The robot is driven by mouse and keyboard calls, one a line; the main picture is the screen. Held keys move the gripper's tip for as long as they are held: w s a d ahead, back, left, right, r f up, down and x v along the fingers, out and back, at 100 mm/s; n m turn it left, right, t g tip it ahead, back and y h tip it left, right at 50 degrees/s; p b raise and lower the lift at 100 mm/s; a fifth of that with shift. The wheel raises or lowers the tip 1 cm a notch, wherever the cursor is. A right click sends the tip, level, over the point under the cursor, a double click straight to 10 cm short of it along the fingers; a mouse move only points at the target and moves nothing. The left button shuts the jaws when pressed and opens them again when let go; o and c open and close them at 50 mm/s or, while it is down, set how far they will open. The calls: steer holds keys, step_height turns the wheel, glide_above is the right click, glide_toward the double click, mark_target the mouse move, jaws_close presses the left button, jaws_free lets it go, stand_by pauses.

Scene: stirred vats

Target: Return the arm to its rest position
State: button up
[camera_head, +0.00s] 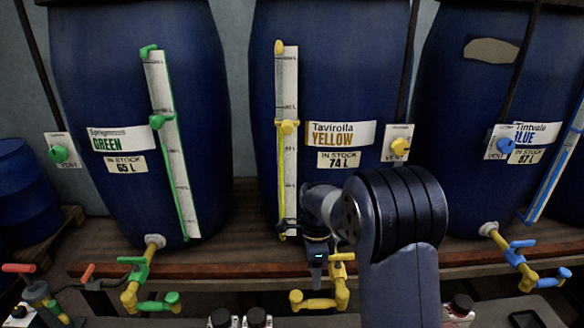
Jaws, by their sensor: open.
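My arm (405,235) rises from the bottom right of the middle and bends left in front of the yellow vat (330,60). My gripper (316,280) hangs at the arm's end, pointing down, beside the yellow-handled tap (340,285) of that vat. The gripper is open, and I see nothing held in it. Its fingertips are small and partly lost against the dark background. I cannot tell whether it touches the tap. The arm hides part of the shelf and the vat's lower right side.
The green vat (140,70) stands left and the blue vat (470,130) right, on a wooden shelf (240,220). Their taps, the green one (140,285) and the blue one (522,262), jut forward. Dark-capped bottles (257,318) stand at the bottom edge. A dark flat device (525,319) lies bottom right.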

mark_target(314, 301)
steer(key=f, duration=0.2)
steer(key=s+f, duration=0.1)
steer(key=f, duration=0.5)
steer(key=shift+s+f+b, duration=0.25)
steer(key=shift+s+b, duration=0.1)
steer(key=shift+s, duration=0.05)
steer(key=shift+s+n, duration=0.15)
steer(key=shift+n, duration=0.15)
steer(key=shift+r, duration=0.15)
